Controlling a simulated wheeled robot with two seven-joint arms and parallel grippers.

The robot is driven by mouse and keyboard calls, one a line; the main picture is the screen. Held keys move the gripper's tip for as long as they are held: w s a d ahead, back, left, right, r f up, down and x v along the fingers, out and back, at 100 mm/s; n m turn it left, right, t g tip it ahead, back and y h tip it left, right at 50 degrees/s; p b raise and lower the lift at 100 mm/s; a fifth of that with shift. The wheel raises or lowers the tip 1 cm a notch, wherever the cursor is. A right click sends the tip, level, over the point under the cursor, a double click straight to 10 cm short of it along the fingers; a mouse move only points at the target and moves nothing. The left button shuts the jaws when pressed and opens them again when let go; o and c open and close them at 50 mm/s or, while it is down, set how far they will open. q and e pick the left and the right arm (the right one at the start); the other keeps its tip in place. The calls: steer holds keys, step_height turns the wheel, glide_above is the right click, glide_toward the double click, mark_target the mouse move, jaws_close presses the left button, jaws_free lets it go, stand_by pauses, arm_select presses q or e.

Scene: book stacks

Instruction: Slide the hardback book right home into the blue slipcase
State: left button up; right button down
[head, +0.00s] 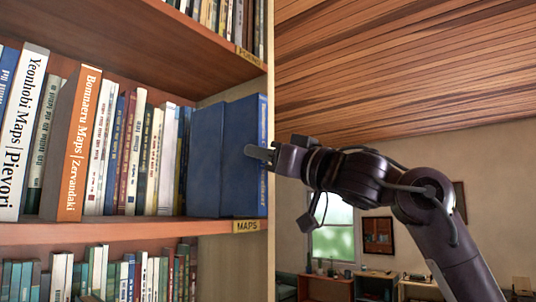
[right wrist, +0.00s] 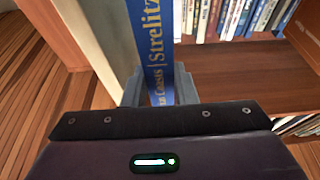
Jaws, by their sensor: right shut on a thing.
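The blue hardback book (head: 242,160) stands upright at the right end of the middle shelf, with its lettered spine toward the room. The blue slipcase (head: 205,162) stands just left of and behind it. The book appears to stick out of its front, but the opening is hidden. My right gripper (head: 259,153) is shut on the book near its spine. In the right wrist view, the book's lettered spine (right wrist: 157,55) lies between the two fingers (right wrist: 160,92). My left gripper is not in view.
The shelf's upright end panel (head: 271,100) is close to the right of the book. Several books, including an orange one (head: 78,150), fill the shelf to the left. A "MAPS" label (head: 247,225) is on the shelf edge (head: 130,232). The room right of the shelf is open.

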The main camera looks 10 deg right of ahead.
steer(key=shift+w+a+r, duration=0.1)
steer(key=shift+a+r, duration=0.05)
steer(key=shift+w+a, duration=0.25)
steer(key=shift+w+a, duration=0.15)
steer(key=shift+w, duration=0.05)
steer(key=c, duration=1.1)
jaws_free()
steer(key=shift+s, duration=0.1)
steer(key=shift+s+d+b, duration=1.3)
steer(key=shift+s+d, duration=0.85)
steer(key=shift+d, duration=0.05)
steer(key=shift+s+d, duration=0.5)
